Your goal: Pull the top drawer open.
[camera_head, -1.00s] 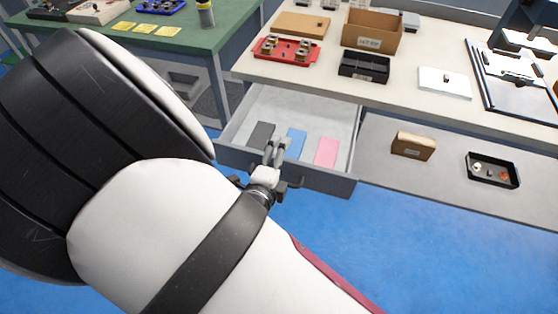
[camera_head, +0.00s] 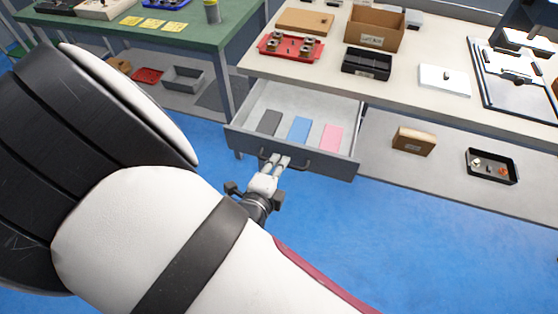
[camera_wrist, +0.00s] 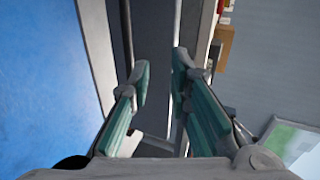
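The grey top drawer (camera_head: 345,166) stands pulled out from under the light workbench, so its inside shows. A grey, a blue and a pink flat piece (camera_head: 331,138) lie in it. A dark bar handle (camera_head: 305,166) is on its front. My gripper (camera_head: 279,161) is at the drawer front, by the handle, with its tips pointing at it. In the wrist view its two green-padded fingers (camera_wrist: 161,76) are apart, with the dark drawer front (camera_wrist: 153,45) beyond the gap. I see nothing held between them. Whether the fingertips touch the handle cannot be told.
The bench (camera_head: 400,84) carries a red tray (camera_head: 290,45), a cardboard box (camera_head: 374,28) and a black bin (camera_head: 366,64). A brown box (camera_head: 413,141) and black tray (camera_head: 490,166) sit on the lower shelf. Blue floor (camera_head: 400,240) in front is clear.

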